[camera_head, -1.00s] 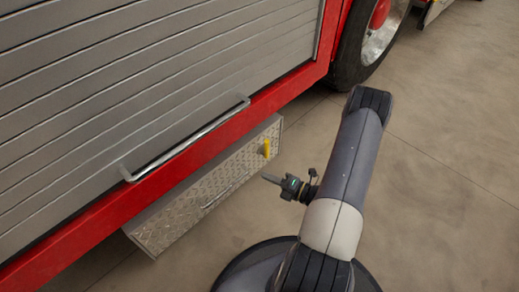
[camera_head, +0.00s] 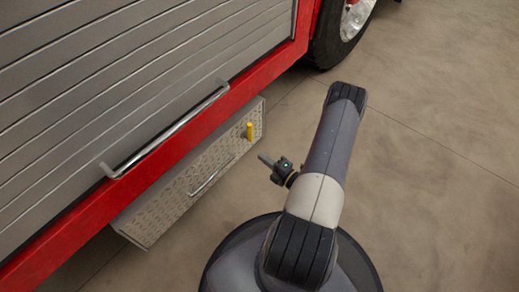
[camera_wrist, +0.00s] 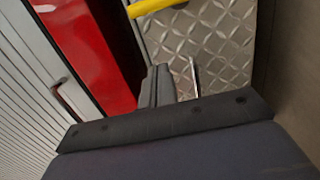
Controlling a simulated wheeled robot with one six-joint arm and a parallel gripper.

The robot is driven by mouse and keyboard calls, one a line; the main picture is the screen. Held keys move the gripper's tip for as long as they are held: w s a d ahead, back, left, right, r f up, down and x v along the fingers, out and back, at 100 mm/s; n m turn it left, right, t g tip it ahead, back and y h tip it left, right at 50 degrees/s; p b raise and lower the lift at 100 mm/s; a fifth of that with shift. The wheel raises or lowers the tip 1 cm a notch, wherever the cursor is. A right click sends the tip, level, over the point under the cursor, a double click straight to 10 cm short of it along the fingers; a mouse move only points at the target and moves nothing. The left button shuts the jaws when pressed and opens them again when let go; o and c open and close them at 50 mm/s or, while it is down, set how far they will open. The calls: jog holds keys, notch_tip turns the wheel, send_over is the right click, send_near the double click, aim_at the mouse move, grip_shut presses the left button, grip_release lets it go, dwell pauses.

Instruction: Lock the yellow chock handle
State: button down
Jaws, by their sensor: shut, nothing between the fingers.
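The yellow chock handle (camera_head: 249,131) stands upright near the right end of the diamond-plate box (camera_head: 160,215) under the red truck body. In the wrist view the yellow handle (camera_wrist: 155,6) shows at the top edge, partly cut off, in front of the diamond plate (camera_wrist: 215,35). My gripper (camera_head: 263,158) is shut and empty. It is just right of and below the handle in the head view, apart from it. In the wrist view the gripper's fingers (camera_wrist: 175,85) point toward the plate, with the handle beyond them.
A silver bar handle (camera_head: 165,133) runs along the foot of the grey shutter (camera_head: 120,75). The red sill (camera_head: 190,125) overhangs the box. A smaller handle (camera_head: 212,175) sits on the box front. A wheel (camera_head: 345,30) stands at the back. The floor at right is clear.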

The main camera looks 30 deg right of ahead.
aim_at(250, 132)
jog(key=w+b, duration=0.3)
jog(key=w, duration=0.7)
jog(key=shift+w+d+b, duration=0.35)
jog(key=shift+w+b, duration=0.05)
jog(key=shift+s+r, duration=0.1)
jog(key=shift+d+m, duration=0.15)
jog(key=shift+m, duration=0.15)
